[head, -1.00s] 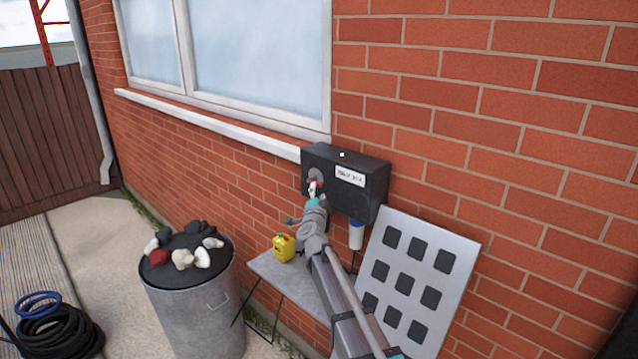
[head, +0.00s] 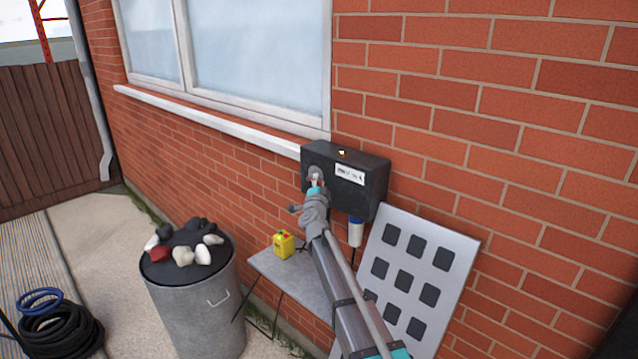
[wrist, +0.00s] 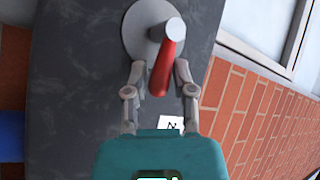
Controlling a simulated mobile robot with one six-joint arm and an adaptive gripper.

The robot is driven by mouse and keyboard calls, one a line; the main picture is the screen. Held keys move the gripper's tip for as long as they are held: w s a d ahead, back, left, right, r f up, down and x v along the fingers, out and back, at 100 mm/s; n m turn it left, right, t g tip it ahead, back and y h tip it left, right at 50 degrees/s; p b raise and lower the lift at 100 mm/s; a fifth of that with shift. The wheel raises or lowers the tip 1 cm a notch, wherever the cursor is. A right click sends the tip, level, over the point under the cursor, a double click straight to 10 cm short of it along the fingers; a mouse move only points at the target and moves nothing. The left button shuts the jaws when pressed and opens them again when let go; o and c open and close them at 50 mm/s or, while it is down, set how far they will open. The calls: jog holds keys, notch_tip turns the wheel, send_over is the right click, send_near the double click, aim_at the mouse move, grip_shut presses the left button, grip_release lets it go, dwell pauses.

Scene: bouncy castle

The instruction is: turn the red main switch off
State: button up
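The red switch handle (wrist: 167,68) sticks out from a round grey plate (wrist: 141,38) on a dark box (head: 322,160) on the brick wall. In the wrist view the handle points down the picture, towards my gripper. My gripper (wrist: 160,70) is open, with one finger on each side of the handle. The right finger is very close to it; I cannot tell if it touches. A gap shows at the left finger. In the head view my gripper (head: 316,183) covers most of the handle at the box's left front. A white label (head: 350,175) is on the box.
Below are a small table (head: 268,262) with a yellow canister (head: 284,245), a white-and-blue connector (head: 355,232) and a leaning panel with dark squares (head: 455,245). A bin (head: 195,305) stands left.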

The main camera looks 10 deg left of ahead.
grip_shut()
jog(key=shift+f+m+b, duration=0.2)
jog(key=shift+m+b, duration=0.1)
jog(key=shift+b, duration=0.1)
jog(key=shift+f+m+t+h+b, duration=0.4)
jog(key=shift+m+t+b, duration=0.3)
jog(key=shift+b, duration=0.45)
jog(key=w+a+f+m+g+h+b, duration=0.1)
jog(key=m+g+h+b, duration=0.1)
jog(key=m+h, duration=0.4)
jog(key=a+f+m+g+h+b, duration=0.1)
jog(key=m+h+b, duration=0.2)
jog(key=m+h, duration=0.4)
jog(key=w+a+f+m+g+h+b, duration=0.1)
jog(key=m+h, duration=0.5)
jog(key=m, duration=0.9)
jog(key=shift+w+a+g+b, duration=0.2)
jog(key=shift+w+g+b, duration=0.15)
jog(key=shift+g+b, duration=0.7)
jog(key=shift+m+h, duration=0.4)
